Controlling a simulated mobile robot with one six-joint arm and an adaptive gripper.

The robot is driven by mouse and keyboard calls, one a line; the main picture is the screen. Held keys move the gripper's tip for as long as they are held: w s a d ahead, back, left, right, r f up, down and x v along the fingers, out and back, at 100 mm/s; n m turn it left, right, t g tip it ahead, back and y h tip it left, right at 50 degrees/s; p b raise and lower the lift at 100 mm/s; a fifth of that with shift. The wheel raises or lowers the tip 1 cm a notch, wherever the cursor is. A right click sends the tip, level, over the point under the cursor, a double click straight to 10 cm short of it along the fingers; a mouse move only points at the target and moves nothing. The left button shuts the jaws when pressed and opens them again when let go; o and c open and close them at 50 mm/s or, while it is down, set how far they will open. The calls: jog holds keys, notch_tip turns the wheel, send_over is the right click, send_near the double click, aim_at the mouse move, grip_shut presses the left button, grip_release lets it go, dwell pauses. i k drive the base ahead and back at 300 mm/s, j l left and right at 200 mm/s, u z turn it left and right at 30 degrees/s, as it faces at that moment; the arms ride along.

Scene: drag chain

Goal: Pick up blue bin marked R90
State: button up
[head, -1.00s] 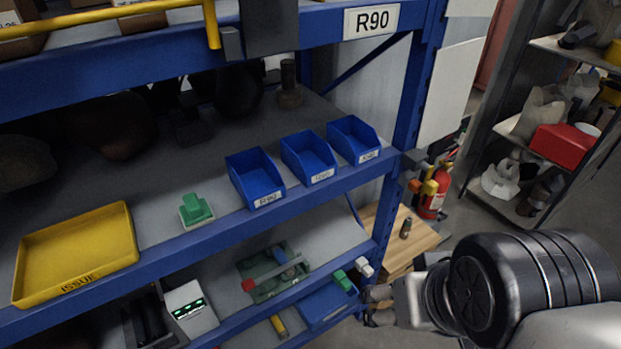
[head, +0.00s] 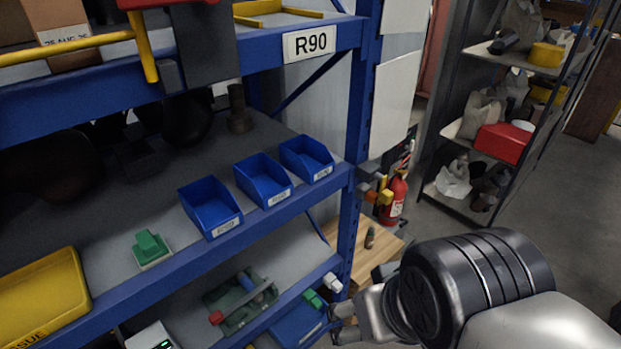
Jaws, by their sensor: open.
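Three open blue bins stand in a row on the middle shelf in the head view: a left bin (head: 209,206), a middle bin (head: 263,182) and a right bin (head: 306,160). Each has a small white label on its front. The left bin's label seems to end in 90; the labels are too small to read surely. A large R90 sign (head: 307,43) is on the blue beam above. My gripper (head: 342,322) is at the lower right, beside the shelf's right end, below and right of the bins. It is open, apart from the bins, and I see nothing between its fingers.
A green block (head: 150,247) and a yellow ISSUE tray (head: 40,300) lie left of the bins. A blue upright post (head: 360,110) stands right of them. A fire extinguisher (head: 394,198), a wooden bench (head: 362,258) and a grey rack (head: 470,130) are farther right.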

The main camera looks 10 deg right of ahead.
aim_at(211, 206)
jog(key=i+u, duration=0.3)
jog(key=u, duration=0.2)
jog(key=i+l+u, duration=0.1)
jog(key=i+u, duration=0.25)
jog(key=u, duration=0.15)
